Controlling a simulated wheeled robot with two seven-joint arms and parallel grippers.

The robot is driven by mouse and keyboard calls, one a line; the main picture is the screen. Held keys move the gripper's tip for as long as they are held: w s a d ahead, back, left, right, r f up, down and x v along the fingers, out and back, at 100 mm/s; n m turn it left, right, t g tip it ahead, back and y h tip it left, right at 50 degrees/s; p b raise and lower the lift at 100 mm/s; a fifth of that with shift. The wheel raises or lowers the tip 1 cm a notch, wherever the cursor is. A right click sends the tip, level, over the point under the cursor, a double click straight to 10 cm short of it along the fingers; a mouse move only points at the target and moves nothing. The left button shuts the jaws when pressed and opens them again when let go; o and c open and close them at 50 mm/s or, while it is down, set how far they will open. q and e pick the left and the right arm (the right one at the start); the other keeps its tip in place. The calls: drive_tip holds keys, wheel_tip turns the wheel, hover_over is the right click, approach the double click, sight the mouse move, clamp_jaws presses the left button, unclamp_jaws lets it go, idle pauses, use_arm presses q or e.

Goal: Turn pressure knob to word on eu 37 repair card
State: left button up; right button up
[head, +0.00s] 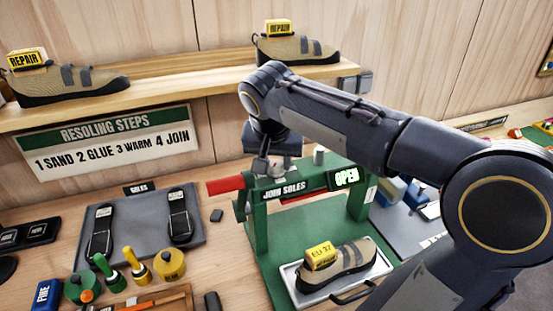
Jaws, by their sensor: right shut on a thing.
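The green press (256,222) with a "JOIN SOLES" label and a lit "OPEN" sign stands at the centre. My right gripper (264,166) points down at the top left of the press and is shut on a small part there, apparently the pressure knob. The gripper hides most of the knob, so its setting cannot be read. A yellow card (321,256) marked "EU 37" sits on a tan shoe (352,262) in the tray of the press. The smaller word on the card is too small to read. My left gripper is out of view.
A grey mat (140,231) with two black soles lies at left, with several tools in front. Shoes with yellow "REPAIR" cards stand on the shelf (185,84). A "RESOLING STEPS" sign (108,142) hangs below it.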

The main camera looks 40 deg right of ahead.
drive_tip(key=m+g, duration=0.1)
drive_tip(key=m, duration=0.2)
drive_tip(key=m+g+h, duration=0.1)
drive_tip(key=m, duration=0.2)
drive_tip(key=shift+w+a+m, duration=0.15)
drive_tip(key=shift+w+m, duration=0.05)
drive_tip(key=shift+m, duration=0.1)
drive_tip(key=m+g+p, duration=0.1)
drive_tip(key=m+g, duration=0.1)
drive_tip(key=m, duration=0.3)
drive_tip(key=shift+w+m, duration=0.1)
drive_tip(key=shift+m, duration=0.3)
drive_tip(key=o, duration=1)
drive_tip(key=shift+r, duration=0.1)
drive_tip(key=v, duration=0.7)
drive_tip(key=shift+w+r+p, duration=0.2)
drive_tip(key=shift+r+p, duration=0.05)
drive_tip(key=shift+p, duration=0.1)
